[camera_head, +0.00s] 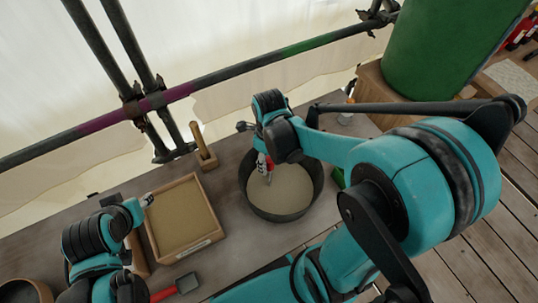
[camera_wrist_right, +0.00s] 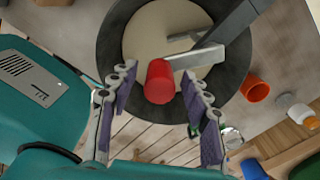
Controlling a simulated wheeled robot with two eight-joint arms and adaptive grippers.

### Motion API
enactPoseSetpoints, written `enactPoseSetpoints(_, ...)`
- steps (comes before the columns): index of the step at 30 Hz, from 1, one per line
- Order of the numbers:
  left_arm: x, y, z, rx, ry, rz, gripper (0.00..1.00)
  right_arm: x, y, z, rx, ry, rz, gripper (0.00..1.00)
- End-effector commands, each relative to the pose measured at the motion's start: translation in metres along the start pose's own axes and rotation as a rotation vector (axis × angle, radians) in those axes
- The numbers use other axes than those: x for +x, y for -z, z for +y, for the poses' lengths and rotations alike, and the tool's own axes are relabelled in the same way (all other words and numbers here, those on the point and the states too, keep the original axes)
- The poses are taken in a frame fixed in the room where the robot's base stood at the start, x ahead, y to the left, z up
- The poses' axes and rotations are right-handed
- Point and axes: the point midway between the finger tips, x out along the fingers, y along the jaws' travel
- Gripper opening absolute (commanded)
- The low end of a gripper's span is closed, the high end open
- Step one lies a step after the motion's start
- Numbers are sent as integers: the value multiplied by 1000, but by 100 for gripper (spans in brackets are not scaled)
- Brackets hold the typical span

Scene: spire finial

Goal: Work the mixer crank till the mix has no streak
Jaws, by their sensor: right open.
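The mixer is a dark round tub (camera_head: 247,196) of pale beige mix (camera_head: 292,187) on the bench. The visible part of the mix looks even in colour, with no clear streak. In the right wrist view the tub (camera_wrist_right: 112,45) shows with a grey metal crank (camera_wrist_right: 205,57) over it, ending in a red grip (camera_wrist_right: 160,82). My right gripper (camera_wrist_right: 157,103) is open, its fingers on either side of the red grip with gaps. In the head view the right arm hides part of the tub.
A wooden tray of sand (camera_head: 182,218) stands left of the tub. A wooden-handled tool (camera_head: 203,148) is behind it and a red-handled tool (camera_head: 175,288) in front. An orange cup (camera_wrist_right: 255,89) and white bottle (camera_wrist_right: 298,113) stand beside the tub. Scaffold rails cross behind the bench.

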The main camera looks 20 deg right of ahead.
Motion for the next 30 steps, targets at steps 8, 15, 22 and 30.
enactPoseSetpoints(8,0,0,0,0,0,0,41,-38,0,0,0,0,0,48)
enactPoseSetpoints(15,0,0,0,0,0,0,41,-86,0,0,0,0,0,48)
enactPoseSetpoints(22,0,0,0,0,0,0,41,-114,0,0,0,0,0,48)
enactPoseSetpoints(30,0,0,0,0,0,0,41,-118,0,0,0,0,0,48)
